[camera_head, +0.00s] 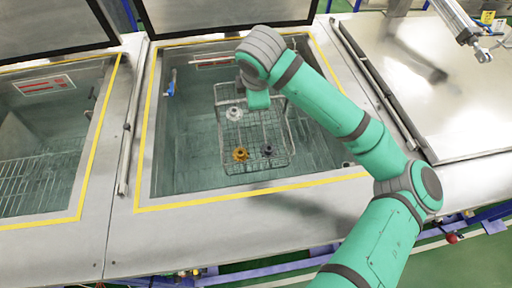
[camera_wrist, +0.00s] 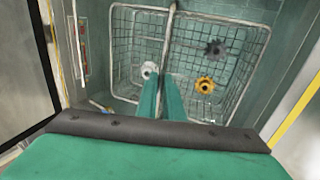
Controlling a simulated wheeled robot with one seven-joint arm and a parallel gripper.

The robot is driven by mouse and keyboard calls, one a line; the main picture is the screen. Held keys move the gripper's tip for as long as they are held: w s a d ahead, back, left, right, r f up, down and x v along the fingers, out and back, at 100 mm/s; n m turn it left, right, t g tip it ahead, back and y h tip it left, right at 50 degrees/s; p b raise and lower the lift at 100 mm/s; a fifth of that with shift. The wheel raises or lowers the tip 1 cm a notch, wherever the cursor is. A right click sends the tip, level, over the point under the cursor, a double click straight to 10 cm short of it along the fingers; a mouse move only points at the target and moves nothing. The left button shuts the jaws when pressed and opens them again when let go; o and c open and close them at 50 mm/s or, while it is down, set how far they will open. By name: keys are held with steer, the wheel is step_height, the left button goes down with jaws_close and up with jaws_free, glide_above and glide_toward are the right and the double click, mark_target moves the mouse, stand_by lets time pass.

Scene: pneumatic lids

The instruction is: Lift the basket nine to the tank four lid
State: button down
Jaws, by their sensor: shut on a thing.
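The wire basket (camera_head: 255,165) is inside the open middle tank (camera_head: 190,120), below the yellow-edged rim. It holds a white part (camera_head: 234,113), a gold part (camera_head: 240,154) and a dark part (camera_head: 268,150). My gripper (camera_wrist: 163,85) is shut on the basket's thin handle bar, which rises between the fingers in the wrist view. The basket (camera_wrist: 115,50) and its gold part (camera_wrist: 205,85) also show there. I cannot tell whether the basket touches the tank floor.
The raised lid (camera_head: 230,14) stands behind the middle tank. Another open tank (camera_head: 50,130) with a wire rack is at the left. A closed metal lid (camera_head: 430,85) with a pneumatic cylinder (camera_head: 462,22) is at the right. Free room lies left of the basket.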

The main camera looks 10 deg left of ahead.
steer(key=shift+w+r, duration=0.1)
steer(key=shift+r, duration=6.85)
